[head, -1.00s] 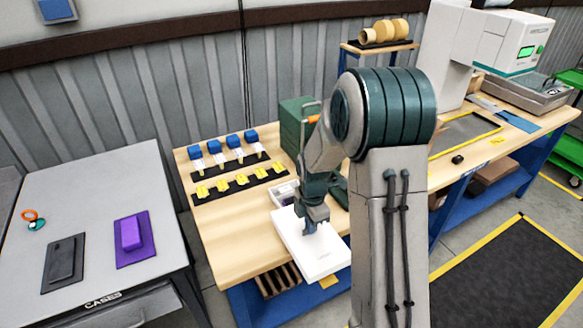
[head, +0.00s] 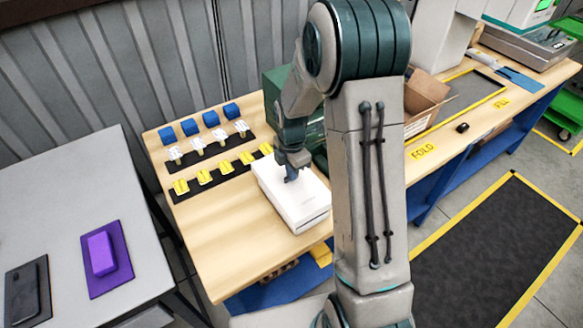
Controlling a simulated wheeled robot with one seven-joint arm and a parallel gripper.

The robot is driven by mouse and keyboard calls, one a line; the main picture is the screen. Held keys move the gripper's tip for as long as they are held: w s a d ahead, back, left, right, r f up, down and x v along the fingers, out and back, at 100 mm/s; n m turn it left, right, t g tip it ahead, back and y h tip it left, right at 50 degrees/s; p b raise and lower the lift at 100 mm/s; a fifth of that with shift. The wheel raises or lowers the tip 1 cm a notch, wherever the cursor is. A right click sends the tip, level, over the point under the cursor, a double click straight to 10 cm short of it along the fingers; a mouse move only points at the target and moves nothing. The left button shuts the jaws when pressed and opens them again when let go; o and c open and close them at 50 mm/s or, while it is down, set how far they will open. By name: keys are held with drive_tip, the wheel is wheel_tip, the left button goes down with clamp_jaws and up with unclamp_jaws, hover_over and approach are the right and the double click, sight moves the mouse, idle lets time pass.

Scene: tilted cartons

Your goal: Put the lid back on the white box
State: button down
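The white box (head: 308,217) stands on the wooden bench in the head view, near the bench's front right edge. The white lid (head: 290,197) lies over its top, and a thin dark line runs along the near side between lid and box. My gripper (head: 291,178) points down at the lid's top near its far half, touching or very close to it. Its fingertips are small and partly hidden by the hand, so whether they grip the lid is not clear. The inside of the box is hidden.
Yellow pieces (head: 204,177), white-tagged pieces and blue blocks (head: 190,127) stand in rows left of the box. A green case (head: 283,82) is behind my arm. An open carton (head: 425,100) is at the right. The bench's front left is clear.

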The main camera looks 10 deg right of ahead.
drive_tip(key=shift+f+b, duration=2)
drive_tip(key=shift+f, duration=0.9)
drive_tip(key=shift+f, duration=0.25)
drive_tip(key=c, duration=1.6)
unclamp_jaws()
drive_tip(key=shift+o, duration=0.2)
drive_tip(key=shift+r, duration=0.1)
wheel_tip(320, 180, up, 13)
drive_tip(key=shift+r+b, duration=0.2)
drive_tip(key=shift+b, duration=0.4)
wheel_tip(320, 180, up, 7)
drive_tip(key=p, duration=0.6)
hover_over(292, 185)
drive_tip(key=w, duration=0.2)
drive_tip(key=shift+s+d+r, duration=0.15)
drive_tip(key=shift+d, duration=0.1)
drive_tip(key=shift+r, duration=0.1)
